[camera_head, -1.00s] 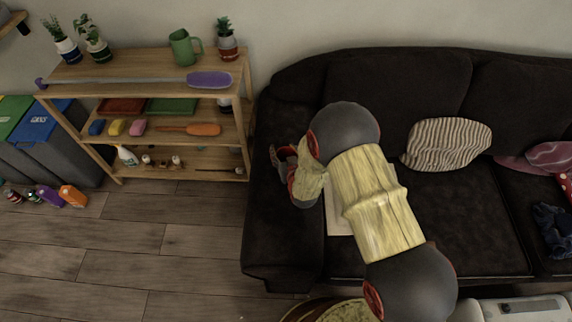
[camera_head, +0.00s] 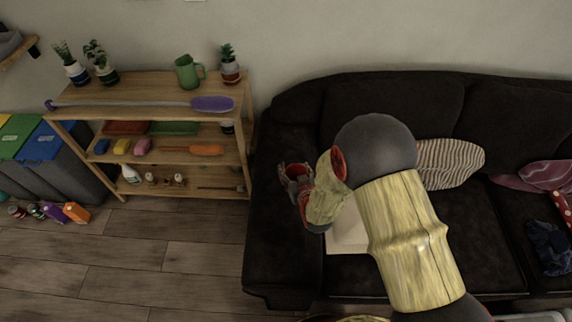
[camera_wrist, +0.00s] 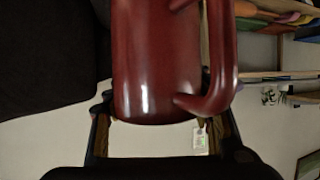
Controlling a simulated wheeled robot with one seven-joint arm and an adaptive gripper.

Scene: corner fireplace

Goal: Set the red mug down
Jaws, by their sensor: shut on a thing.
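The red mug (camera_wrist: 155,60) fills the middle of the wrist view, with its handle (camera_wrist: 222,60) on the right and its upper part cut off by the frame. My gripper (camera_wrist: 160,115) is shut on it, with a dark finger on either side. In the head view my gripper (camera_head: 295,178) is over the left armrest side of the dark sofa (camera_head: 272,225). The mug is small and hard to make out there. I cannot tell whether it touches anything below.
A wooden shelf unit (camera_head: 150,88) stands left of the sofa, with a green pitcher (camera_head: 187,73), potted plants and a purple-ended long tool (camera_head: 212,104) on top. A pale flat item (camera_head: 345,243) lies on the sofa seat. A striped cushion (camera_head: 452,163) is further right.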

